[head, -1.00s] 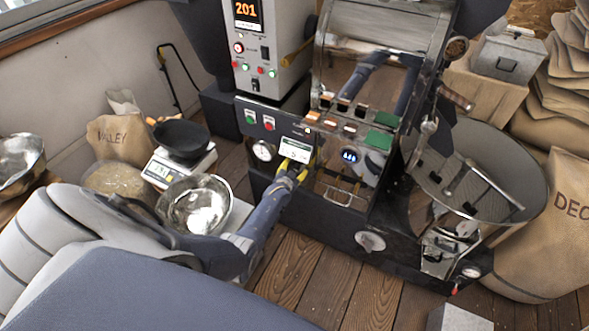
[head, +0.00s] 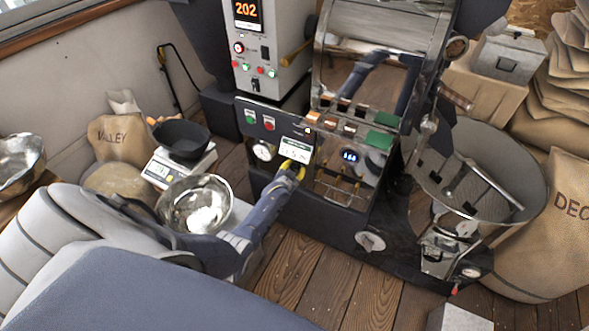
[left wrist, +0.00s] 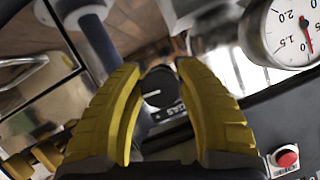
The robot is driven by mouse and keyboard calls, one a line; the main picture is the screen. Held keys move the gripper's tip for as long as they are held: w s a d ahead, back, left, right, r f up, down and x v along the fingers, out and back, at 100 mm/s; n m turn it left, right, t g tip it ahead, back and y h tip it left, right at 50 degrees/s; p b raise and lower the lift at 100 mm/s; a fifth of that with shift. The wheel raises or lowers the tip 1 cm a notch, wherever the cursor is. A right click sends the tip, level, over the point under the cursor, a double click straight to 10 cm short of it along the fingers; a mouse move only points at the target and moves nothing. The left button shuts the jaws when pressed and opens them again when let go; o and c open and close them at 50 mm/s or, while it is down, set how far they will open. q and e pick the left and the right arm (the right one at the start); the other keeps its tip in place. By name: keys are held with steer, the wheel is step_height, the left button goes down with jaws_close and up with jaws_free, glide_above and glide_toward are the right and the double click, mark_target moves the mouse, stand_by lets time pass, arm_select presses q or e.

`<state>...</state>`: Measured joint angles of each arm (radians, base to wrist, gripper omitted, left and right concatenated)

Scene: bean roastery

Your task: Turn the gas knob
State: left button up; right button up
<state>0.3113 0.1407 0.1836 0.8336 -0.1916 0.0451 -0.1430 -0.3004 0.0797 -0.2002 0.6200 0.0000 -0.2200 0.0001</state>
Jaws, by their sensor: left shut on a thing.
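The gas knob (left wrist: 158,88) is a round black dial with a light pointer line, on the dark front panel (head: 258,187) of the roaster. In the left wrist view it sits between the yellow fingertips of my left gripper (left wrist: 157,68), which are shut on it from both sides. In the head view my left gripper (head: 291,168) is at the panel just below a white label (head: 296,149), and it hides the knob there. Part of the word on the panel beside the knob can be seen. My right gripper is not in view.
A pressure gauge (head: 264,151) is close to the left of my gripper; it also shows in the left wrist view (left wrist: 291,33), near a red button (left wrist: 286,158). A metal handle (head: 341,197) is to the right. A steel bowl (head: 196,203) stands left of my forearm.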

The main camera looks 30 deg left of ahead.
arm_select(q)
steer(key=n+h, duration=0.2)
steer(key=n, duration=0.1)
steer(key=shift+d+n+h, duration=0.1)
steer(key=shift+n+h, duration=1.1)
steer(key=shift+n, duration=0.3)
steer(key=shift+w+r+t, duration=0.1)
steer(key=shift+t, duration=0.2)
steer(key=o, duration=1.2)
steer(key=shift+v, duration=6)
